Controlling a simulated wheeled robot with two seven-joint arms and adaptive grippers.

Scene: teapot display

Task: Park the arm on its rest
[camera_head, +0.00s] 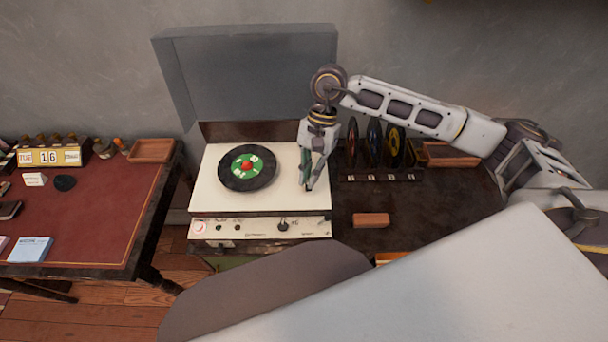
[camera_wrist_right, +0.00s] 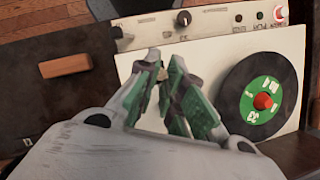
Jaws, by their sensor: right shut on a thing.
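The record player (camera_head: 215,190) has a cream deck with a black record (camera_head: 240,181) on its left part. The record has a green label and a red centre piece; it also shows in the wrist view (camera_wrist_right: 233,108). My right gripper (camera_head: 308,186) is at the right side of the deck, pointing down, apart from the record. In the wrist view its green-padded fingers (camera_wrist_right: 164,68) are close together around a small pale piece, likely part of the tonearm. The rest of the tonearm and its rest are hidden behind the gripper. My left gripper is not in view.
The clear lid (camera_head: 245,70) stands open behind the deck. A rack with several records (camera_head: 375,145) stands right of the player. A reddish-brown block (camera_head: 371,220) lies on the dark table in front of it. A desk (camera_head: 85,215) with small items is at left.

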